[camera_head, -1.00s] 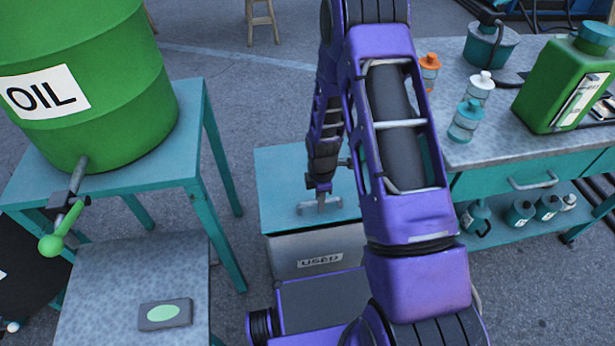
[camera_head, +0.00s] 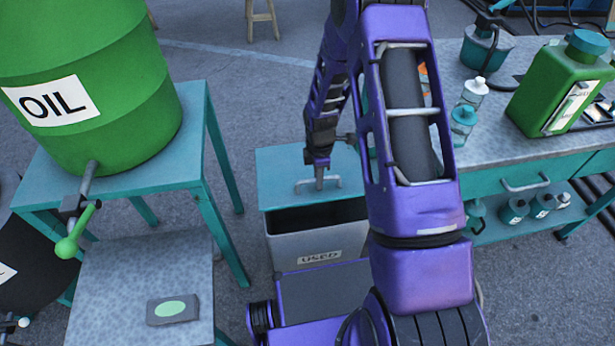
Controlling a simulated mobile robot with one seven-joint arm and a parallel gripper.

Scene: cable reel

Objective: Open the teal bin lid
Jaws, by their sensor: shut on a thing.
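The teal bin lid (camera_head: 283,175) is partly raised over the grey bin (camera_head: 318,246) labelled USED. A dark opening shows between the lid's front edge and the bin's front rim. A grey bar handle (camera_head: 302,185) sits near the lid's front edge. My gripper (camera_head: 319,182) is at the handle, pointing down, and is shut on it. The purple arm hides the right end of the lid and part of the bin's right side.
A green OIL drum (camera_head: 140,100) with a tap stands on a teal stand (camera_head: 200,120) at left. At right, a teal workbench (camera_head: 520,170) carries bottles and a green canister (camera_head: 558,88). Open floor (camera_head: 250,90) lies behind the bin.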

